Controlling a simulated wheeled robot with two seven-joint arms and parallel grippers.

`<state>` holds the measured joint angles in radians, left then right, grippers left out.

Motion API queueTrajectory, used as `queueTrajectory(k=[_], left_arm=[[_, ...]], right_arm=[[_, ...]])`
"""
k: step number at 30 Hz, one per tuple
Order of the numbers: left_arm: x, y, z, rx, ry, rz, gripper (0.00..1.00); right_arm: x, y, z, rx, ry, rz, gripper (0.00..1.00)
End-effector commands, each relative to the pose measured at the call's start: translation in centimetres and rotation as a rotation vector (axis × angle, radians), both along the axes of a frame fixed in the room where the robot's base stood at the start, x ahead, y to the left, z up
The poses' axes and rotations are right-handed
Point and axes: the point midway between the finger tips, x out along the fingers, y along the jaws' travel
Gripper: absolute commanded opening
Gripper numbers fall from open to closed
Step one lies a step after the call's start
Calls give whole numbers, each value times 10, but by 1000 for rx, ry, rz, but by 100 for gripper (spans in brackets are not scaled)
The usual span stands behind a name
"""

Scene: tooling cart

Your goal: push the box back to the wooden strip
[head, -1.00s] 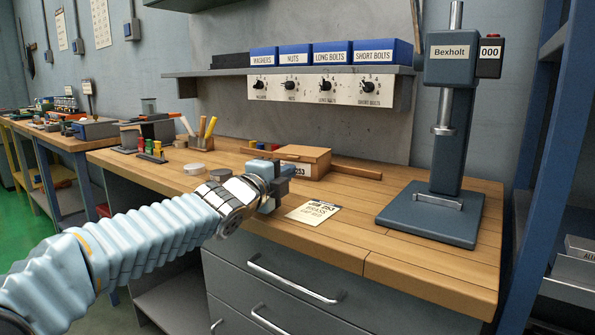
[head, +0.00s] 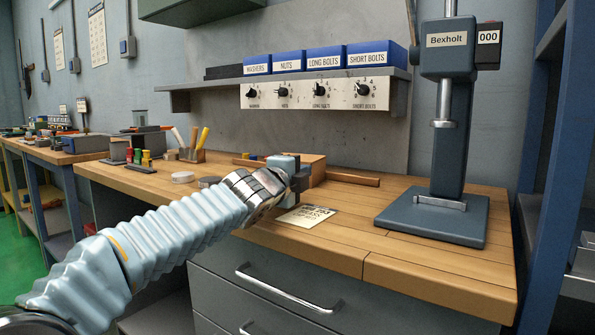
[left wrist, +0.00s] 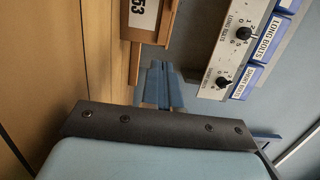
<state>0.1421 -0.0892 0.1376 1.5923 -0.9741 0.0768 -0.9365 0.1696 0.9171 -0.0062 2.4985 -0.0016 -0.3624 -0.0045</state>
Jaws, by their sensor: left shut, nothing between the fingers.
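The wooden box (head: 318,163) is on the bench against or near the wooden strip (head: 352,178), partly hidden behind my left gripper. Any gap between box and strip is hidden. My left gripper (head: 299,180) is in front of the box in the head view, shut and empty. In the left wrist view its blue fingers (left wrist: 158,84) are together, just below the box (left wrist: 172,22) with its white label. I cannot tell whether they touch it. My right gripper is not in view.
A paper card (head: 305,215) lies in front of the gripper. A press (head: 432,218) stands at the right. A shelf with blue bins (head: 325,60) hangs behind. The front right bench is clear.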

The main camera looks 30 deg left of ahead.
Motion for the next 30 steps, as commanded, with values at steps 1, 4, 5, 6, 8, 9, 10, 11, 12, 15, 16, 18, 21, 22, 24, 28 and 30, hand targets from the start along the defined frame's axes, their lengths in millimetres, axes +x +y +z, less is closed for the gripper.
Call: queueTrajectory(k=[1,4,5,6,8,9,10,11,12,15,16,18,21,22,24,28,30], left_arm=[[11,1,-1,-1,1,0,0],[20,14,7,0,3,1,0],[23,17,6,0,3,1,0],[26,20,6,0,2,1,0],[29,24,5,-1,2,1,0],[31,27,4,-1,1,1,0],[32,28,3,-1,1,0,0],[33,29,2,0,1,0,0],[34,30,2,0,1,0,0],[35,31,0,0,0,0,0],[35,31,0,0,0,0,0],[35,31,0,0,0,0,0],[34,31,0,0,0,0,0],[34,31,0,0,0,0,0],[35,32,1,0,0,0,0],[43,40,4,0,2,1,0],[46,44,3,0,1,-1,0]], right_arm=[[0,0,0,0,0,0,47],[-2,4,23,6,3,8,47],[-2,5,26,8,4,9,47],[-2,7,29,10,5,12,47],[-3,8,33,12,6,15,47],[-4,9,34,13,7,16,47],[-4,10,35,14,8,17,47],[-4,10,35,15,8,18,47],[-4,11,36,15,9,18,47],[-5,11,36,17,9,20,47],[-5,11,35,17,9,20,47],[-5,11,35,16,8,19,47],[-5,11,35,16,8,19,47],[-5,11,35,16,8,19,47],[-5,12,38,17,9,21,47],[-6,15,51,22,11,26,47],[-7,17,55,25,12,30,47]])
